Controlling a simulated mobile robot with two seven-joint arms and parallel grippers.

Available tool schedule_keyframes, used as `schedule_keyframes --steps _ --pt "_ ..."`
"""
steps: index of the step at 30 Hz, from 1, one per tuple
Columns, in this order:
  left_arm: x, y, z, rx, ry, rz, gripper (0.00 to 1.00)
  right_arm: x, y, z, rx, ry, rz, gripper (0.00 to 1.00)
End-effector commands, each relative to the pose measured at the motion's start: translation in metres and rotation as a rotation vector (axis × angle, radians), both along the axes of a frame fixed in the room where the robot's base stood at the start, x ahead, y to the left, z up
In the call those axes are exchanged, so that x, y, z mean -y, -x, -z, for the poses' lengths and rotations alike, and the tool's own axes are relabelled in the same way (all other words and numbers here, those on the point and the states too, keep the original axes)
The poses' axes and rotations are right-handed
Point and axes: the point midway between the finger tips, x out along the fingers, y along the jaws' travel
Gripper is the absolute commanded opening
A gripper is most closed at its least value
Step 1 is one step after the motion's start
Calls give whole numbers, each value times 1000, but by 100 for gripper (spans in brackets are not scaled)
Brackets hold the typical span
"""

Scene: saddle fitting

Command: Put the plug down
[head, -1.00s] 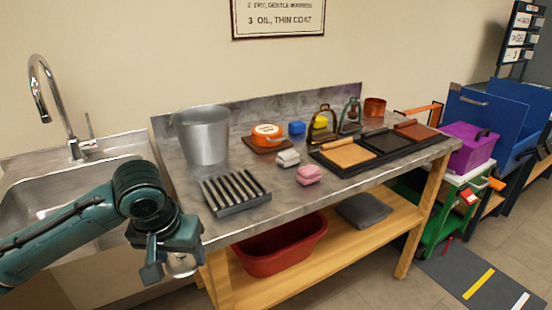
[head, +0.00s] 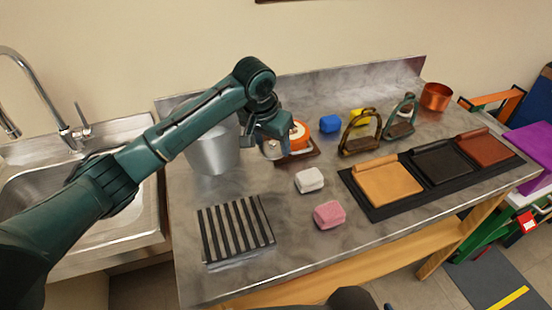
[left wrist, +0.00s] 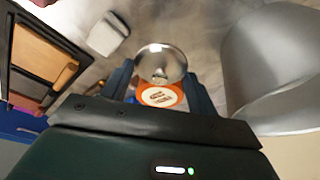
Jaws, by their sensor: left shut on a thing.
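My left gripper (head: 268,140) is shut on the plug (head: 272,151), a small round shiny metal piece. They are over the back of the metal bench, in front of the orange round tin and to the right of the grey bucket in the head view. In the left wrist view the plug (left wrist: 160,62) shows its round face between the two fingers (left wrist: 160,86). It appears held above the bench top; its exact height is hard to tell. My right gripper is not in view.
The grey bucket (head: 213,152) and orange tin (head: 299,135) stand close by. A slatted rack (head: 235,228), white block (head: 309,180) and pink block (head: 329,214) lie nearer the front. Stirrups (head: 360,135) and a black tray (head: 372,206) are right. Bare bench (head: 276,205) lies between.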

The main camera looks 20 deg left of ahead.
Motion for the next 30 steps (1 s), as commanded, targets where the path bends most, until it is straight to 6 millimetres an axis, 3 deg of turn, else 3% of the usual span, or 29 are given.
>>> schedule_keyframes --steps 3,18,30 --pt "0 2 23 -7 -2 1 37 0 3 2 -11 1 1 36" --pt "0 1 88 -3 -1 0 37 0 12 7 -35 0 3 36" --pt "0 1 94 -2 -1 0 37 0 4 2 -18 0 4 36"
